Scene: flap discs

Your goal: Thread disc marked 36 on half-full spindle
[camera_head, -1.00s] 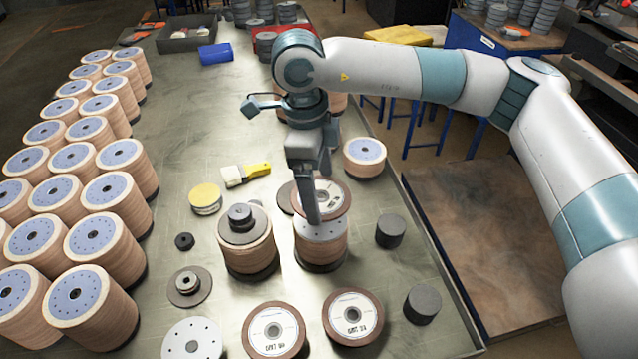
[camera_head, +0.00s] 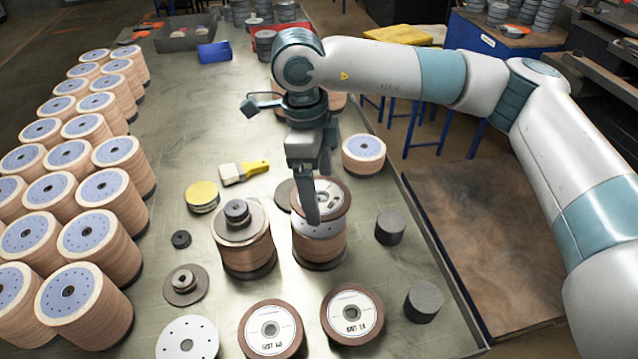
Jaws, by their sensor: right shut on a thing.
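My right gripper (camera_head: 316,192) comes down from above, shut on a brown-rimmed flap disc (camera_head: 334,198) with a white label. The disc sits at the top of a stack of brown discs (camera_head: 322,243), slightly above or on a pale top face; whether it touches is hard to tell. The gripper hides part of the disc, and I cannot read its marking. A second stack (camera_head: 246,250) to the left carries a grey flange and dark nut on top. Two labelled discs lie in front, one left (camera_head: 270,328) and one right (camera_head: 352,315); their print is too blurred to read. My left gripper is not in view.
Rows of tall disc stacks (camera_head: 75,295) fill the left side. A short stack (camera_head: 364,155) stands behind right. The table's middle back is clear.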

